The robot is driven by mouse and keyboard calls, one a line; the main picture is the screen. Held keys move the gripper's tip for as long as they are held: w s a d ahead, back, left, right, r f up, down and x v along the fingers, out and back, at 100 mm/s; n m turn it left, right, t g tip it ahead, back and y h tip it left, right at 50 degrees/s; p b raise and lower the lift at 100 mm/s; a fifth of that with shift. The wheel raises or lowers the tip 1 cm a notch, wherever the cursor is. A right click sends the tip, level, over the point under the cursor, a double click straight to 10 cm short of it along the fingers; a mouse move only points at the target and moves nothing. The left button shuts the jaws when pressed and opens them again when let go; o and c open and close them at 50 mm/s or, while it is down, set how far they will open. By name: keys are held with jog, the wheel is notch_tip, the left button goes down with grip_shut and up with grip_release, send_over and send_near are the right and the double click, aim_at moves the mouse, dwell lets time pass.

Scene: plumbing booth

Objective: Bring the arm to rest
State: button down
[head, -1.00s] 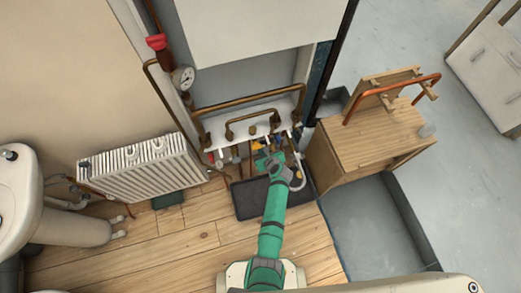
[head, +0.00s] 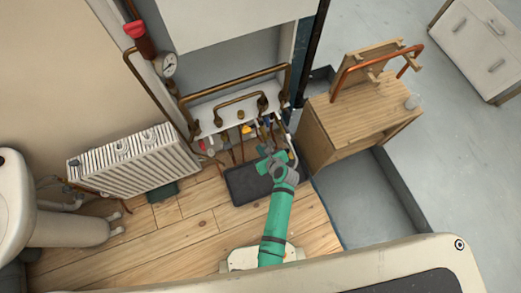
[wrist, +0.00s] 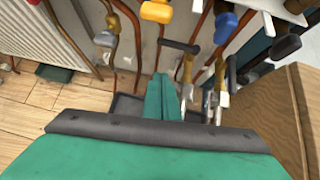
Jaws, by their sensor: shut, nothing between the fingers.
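My green arm reaches up from the bottom of the head view toward the pipework under the white boiler. In the wrist view my gripper (wrist: 161,97) points ahead with its two green fingers together and nothing between them. It is apart from the valves (wrist: 155,11) and pipes, over the dark tray on the floor. In the head view the arm's end is over the dark tray (head: 245,192), and the fingers are too small to make out clearly.
A white radiator (head: 130,165) stands left of the pipes. A wooden cabinet (head: 355,125) with a copper pipe (head: 350,70) on top stands to the right. A white basin (head: 15,195) is at the far left. Wooden floor (head: 190,225) lies open in front.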

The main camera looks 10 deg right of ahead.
jog(key=shift+s+r, duration=0.1)
jog(key=shift+r, duration=0.15)
jog(key=s+a+r+n+t+h, duration=0.15)
jog(key=s+r+n, duration=0.25)
jog(key=s+n, duration=0.45)
jog(key=s+a+r+n+t+h, duration=0.15)
jog(key=s+r+n, duration=0.25)
jog(key=s+n, duration=0.45)
jog(key=s+a+r+n+t, duration=0.1)
jog(key=s+r+n, duration=0.3)
jog(key=r, duration=0.4)
jog(key=s+a+r+n+t, duration=0.1)
jog(key=s+r+n, duration=0.3)
jog(key=r+n, duration=0.2)
jog(key=s+a+r+n+t, duration=0.1)
jog(key=s+r+n, duration=0.2)
jog(key=r, duration=0.7)
jog(key=shift+s+a+n, duration=0.35)
jog(key=shift+s+n, duration=0.05)
jog(key=shift+n, duration=0.7)
jog(key=shift+a, duration=0.1)
